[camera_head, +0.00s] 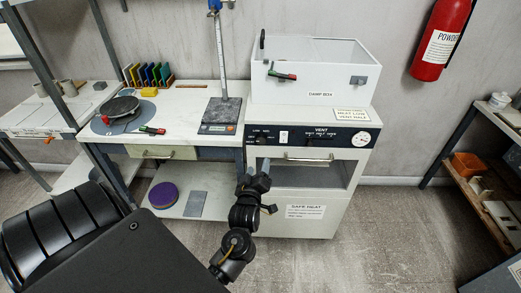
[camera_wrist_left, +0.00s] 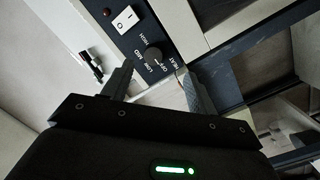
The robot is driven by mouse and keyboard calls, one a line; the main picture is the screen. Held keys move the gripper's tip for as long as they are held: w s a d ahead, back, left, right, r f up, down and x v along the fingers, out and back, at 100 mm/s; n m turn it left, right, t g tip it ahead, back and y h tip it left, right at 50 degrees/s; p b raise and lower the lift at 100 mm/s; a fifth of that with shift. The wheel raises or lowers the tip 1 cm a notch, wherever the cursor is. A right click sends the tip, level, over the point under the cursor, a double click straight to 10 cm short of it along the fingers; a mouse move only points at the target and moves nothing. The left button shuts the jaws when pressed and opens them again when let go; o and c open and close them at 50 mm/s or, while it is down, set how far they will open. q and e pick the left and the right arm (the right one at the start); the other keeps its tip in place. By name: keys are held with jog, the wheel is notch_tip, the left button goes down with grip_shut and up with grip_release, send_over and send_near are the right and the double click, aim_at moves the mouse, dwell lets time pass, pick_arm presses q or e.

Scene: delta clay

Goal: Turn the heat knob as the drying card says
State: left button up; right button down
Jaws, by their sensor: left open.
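The heat knob (camera_wrist_left: 154,54) is a round black knob on the dark control panel (camera_head: 310,137), labelled LOW, MID, HIGH and HEAT in the left wrist view. I cannot tell clearly where its pointer is set. A small white card (camera_head: 351,114) lies on the oven top at the right; its print seems to read heat low, vent half. My left gripper (camera_head: 254,178) is open and empty, below and in front of the panel's left end. In the left wrist view its fingers (camera_wrist_left: 157,80) straddle the line to the knob, apart from it. My right gripper is not in view.
A white rocker switch (camera_wrist_left: 125,18) sits beside the heat knob. VENT controls and a round gauge (camera_head: 361,139) are farther right. The oven door handle (camera_head: 308,158) juts out below the panel. A white damp box (camera_head: 315,75) stands on top. A workbench (camera_head: 185,105) adjoins at the left.

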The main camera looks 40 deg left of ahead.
aim_at(261, 142)
pick_arm(q)
jog(key=shift+n, duration=0.4)
jog(key=x, duration=0.3)
jog(key=r+p+x, duration=0.1)
jog(key=x, duration=0.3)
jog(key=r+x, duration=0.1)
jog(key=x, duration=0.2)
jog(key=shift+w+a+p, duration=0.2)
jog(key=shift+a+p, duration=0.1)
jog(key=shift+a, duration=0.25)
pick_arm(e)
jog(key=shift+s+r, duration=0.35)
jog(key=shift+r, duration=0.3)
pick_arm(q)
jog(key=c, duration=1)
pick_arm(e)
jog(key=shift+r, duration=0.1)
